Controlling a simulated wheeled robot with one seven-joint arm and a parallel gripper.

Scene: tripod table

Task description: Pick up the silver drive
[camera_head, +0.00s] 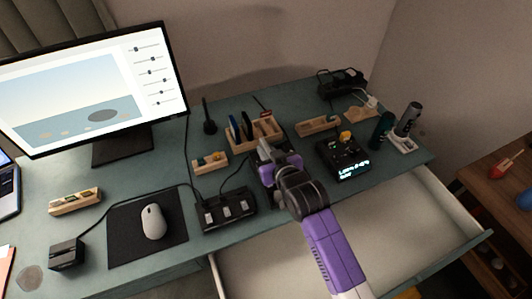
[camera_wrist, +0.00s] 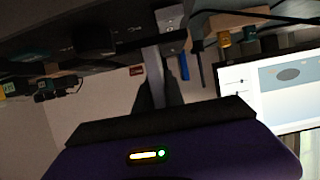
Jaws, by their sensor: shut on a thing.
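My gripper (camera_wrist: 154,92) is shut on a narrow grey piece, the silver drive (camera_wrist: 153,66), which shows between the two dark fingers in the wrist view. In the head view my gripper (camera_head: 266,152) is at the front of the wooden slotted rack (camera_head: 270,130), above the desk. My purple wrist and arm hide the desk below. The drive is mostly hidden in the head view, and whether it still touches the rack or the desk cannot be told.
A blue upright piece (camera_head: 234,129) stands in the rack's left part. A black box (camera_head: 226,210) lies left of my gripper; a device with a lit display (camera_head: 344,157) is to the right. A small wooden holder (camera_head: 210,163) is close by. An open drawer (camera_head: 400,215) extends below the desk edge.

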